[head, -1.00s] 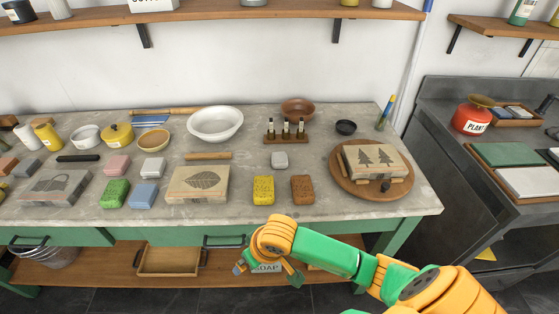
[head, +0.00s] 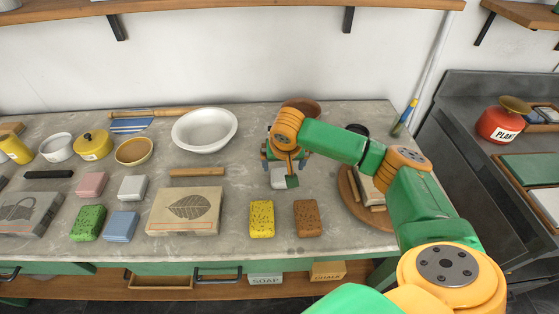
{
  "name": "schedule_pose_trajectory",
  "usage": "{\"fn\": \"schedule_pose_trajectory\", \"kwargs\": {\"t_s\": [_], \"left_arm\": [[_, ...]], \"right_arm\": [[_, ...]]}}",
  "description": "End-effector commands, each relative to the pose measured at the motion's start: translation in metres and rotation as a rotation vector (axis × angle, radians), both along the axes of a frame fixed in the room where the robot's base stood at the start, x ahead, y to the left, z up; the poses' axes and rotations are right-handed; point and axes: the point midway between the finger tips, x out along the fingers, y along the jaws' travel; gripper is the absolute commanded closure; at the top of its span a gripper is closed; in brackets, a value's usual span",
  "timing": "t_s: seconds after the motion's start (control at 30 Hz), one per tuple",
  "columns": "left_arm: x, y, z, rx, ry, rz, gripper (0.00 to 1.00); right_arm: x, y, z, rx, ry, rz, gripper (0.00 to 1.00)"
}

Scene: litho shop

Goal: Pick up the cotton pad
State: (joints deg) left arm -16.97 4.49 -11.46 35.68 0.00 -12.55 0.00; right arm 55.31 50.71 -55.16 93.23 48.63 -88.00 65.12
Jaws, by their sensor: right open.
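A small pale grey-white pad with rounded corners, which looks like the cotton pad (head: 278,181), lies on the grey worktop (head: 245,180) behind the yellow and brown sponges. My right gripper (head: 281,170) points down over this pad and its fingers are apart. A dark green fingertip covers the pad's right part. I cannot tell whether the fingers touch the pad or hang just above it. My left gripper is not in view.
A yellow sponge (head: 262,219) and a brown sponge (head: 307,218) lie in front. A white bowl (head: 205,131), a wooden stick (head: 197,172) and a leaf-printed block (head: 185,212) are to the left. My arm partly hides a round wooden board (head: 348,196) on the right.

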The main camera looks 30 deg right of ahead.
Motion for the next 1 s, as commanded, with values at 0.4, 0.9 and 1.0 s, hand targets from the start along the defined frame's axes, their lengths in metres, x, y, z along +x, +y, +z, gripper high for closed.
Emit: {"fn": "schedule_pose_trajectory", "kwargs": {"t_s": [0.4, 0.9, 1.0], "left_arm": [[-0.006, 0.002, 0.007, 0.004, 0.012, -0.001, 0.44], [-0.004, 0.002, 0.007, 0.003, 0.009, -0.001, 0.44], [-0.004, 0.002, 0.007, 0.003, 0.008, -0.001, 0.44]], "right_arm": [[0.022, -0.005, -0.058, 0.000, 0.002, -0.002, 0.00], [0.025, -0.007, -0.066, -0.001, -0.001, 0.001, 0.57], [0.025, -0.007, -0.066, -0.001, -0.001, 0.001, 0.83]]}}
